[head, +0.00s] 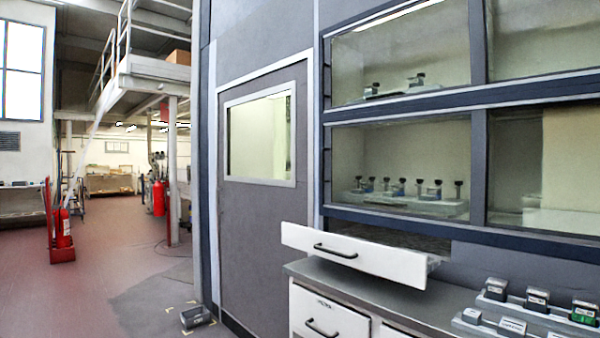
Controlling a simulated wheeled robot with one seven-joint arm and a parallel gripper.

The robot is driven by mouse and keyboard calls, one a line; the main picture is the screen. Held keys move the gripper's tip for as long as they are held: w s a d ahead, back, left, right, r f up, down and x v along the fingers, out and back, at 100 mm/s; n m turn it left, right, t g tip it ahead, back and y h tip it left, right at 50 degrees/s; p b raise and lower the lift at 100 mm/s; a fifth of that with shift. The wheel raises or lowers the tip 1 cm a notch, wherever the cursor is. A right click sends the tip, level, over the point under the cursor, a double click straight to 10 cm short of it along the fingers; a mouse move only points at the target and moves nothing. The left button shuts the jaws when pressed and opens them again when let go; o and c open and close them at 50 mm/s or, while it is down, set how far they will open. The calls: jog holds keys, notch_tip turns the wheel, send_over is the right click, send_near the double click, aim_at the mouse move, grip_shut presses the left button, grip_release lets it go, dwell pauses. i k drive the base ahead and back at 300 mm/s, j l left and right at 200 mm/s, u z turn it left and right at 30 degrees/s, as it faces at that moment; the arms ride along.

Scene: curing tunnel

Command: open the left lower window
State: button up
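The left lower window (400,148) is a clear glass pane in a dark blue-grey frame, right of the door in the head view. Its pane looks down, with its lower rail (400,226) along the bottom edge. Through the glass I see a pale tray (415,206) with several small dark-topped items. I cannot make out a handle on this window. My gripper is not in view.
A white drawer-like front (357,256) with a black handle juts out below the window, above the grey counter (420,305). Labelled blocks (536,298) stand on the counter at right. A small dark box (195,317) lies on the floor. Open floor extends left.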

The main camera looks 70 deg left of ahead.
aim_at(479, 122)
jog(key=j+u, duration=0.1)
jog(key=u, duration=1.9)
jog(key=i+u, duration=0.15)
jog(key=u, duration=0.25)
jog(key=i+j, duration=0.15)
jog(key=j, duration=0.2)
jog(key=i+j+z, duration=0.1)
jog(key=j, duration=0.25)
jog(key=i+j, duration=0.4)
jog(key=j, duration=0.35)
jog(key=i+j+z, duration=0.1)
jog(key=j, duration=0.25)
jog(key=i, duration=0.1)
